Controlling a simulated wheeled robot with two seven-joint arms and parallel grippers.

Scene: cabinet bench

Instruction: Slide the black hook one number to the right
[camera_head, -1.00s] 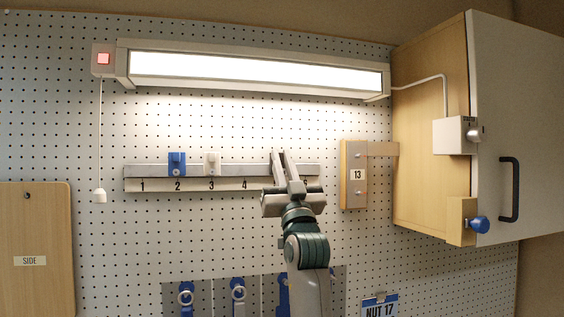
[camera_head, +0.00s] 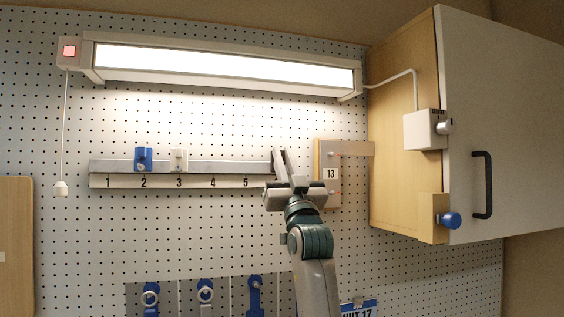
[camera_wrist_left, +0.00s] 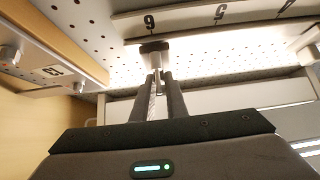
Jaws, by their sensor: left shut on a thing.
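The hook rail (camera_head: 225,167) is on the pegboard, with numbers 1 to 5 readable below it in the head view. A blue hook (camera_head: 143,159) is at 2 and a white hook (camera_head: 179,160) at 3. My left gripper (camera_head: 280,154) is at the rail's right end, to the right of 5, and covers the black hook there. In the left wrist view my left gripper (camera_wrist_left: 158,76) is shut on the black hook (camera_wrist_left: 153,47), whose dark top is in line with the 6. My right gripper is out of view.
A wooden block marked 13 (camera_head: 331,186) is just right of my left gripper. Farther right is a wall cabinet (camera_head: 405,180) with a blue knob (camera_head: 451,220) and black handle. A lit lamp (camera_head: 220,67) is above the rail; tool hangers (camera_head: 205,291) are below.

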